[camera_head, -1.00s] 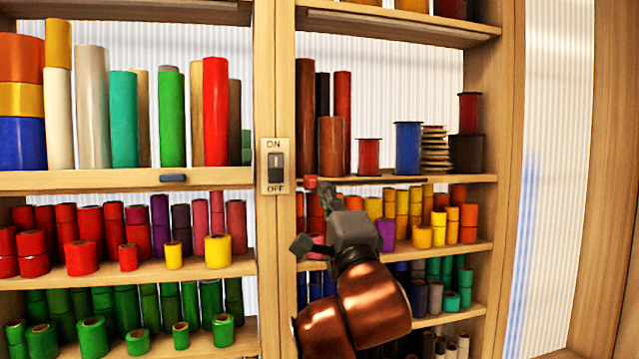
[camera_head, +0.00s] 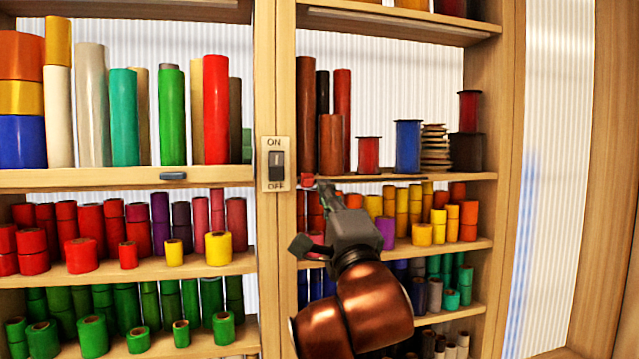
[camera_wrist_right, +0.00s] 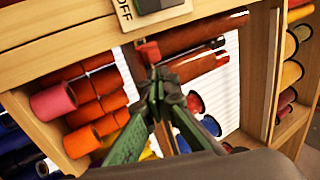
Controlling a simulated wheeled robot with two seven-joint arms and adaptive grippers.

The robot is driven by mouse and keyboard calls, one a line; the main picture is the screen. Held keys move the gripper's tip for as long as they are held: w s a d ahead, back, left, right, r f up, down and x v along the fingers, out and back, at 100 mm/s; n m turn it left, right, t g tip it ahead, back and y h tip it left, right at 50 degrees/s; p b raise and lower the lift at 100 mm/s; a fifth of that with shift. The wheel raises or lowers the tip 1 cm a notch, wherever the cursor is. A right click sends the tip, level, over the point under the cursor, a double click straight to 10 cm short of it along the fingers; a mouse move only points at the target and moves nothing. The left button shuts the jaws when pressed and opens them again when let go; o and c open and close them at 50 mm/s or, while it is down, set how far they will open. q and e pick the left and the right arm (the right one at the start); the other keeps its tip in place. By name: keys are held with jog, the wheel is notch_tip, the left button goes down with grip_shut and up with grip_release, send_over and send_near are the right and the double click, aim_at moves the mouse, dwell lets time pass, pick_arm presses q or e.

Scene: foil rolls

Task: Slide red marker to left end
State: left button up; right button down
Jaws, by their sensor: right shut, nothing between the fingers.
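The red marker (camera_head: 306,181) is a small red block at the left end of the dark slot (camera_head: 375,179) on the front edge of the right-hand shelf, close to the middle post. It also shows in the right wrist view (camera_wrist_right: 149,52), just beyond my fingertips. My right gripper (camera_head: 324,187) is shut and empty, with its tips just right of the marker in the head view. In the right wrist view the fingertips (camera_wrist_right: 160,76) meet close to the marker; I cannot tell whether they touch it. My left gripper is not in view.
An ON/OFF switch (camera_head: 276,165) sits on the middle post, left of the marker. Spools (camera_head: 408,146) and upright rolls stand above the slot. Rows of coloured rolls (camera_head: 387,233) fill the shelf below.

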jog(key=shift+s+d+b, duration=0.25)
jog(key=shift+s, duration=0.55)
jog(key=shift+s+d+b, duration=0.2)
jog(key=shift+s+d, duration=0.05)
jog(key=shift+s, duration=0.55)
jog(key=b+v, duration=0.2)
jog(key=v, duration=0.3)
jog(key=shift+b, duration=0.35)
jog(key=shift+a, duration=0.1)
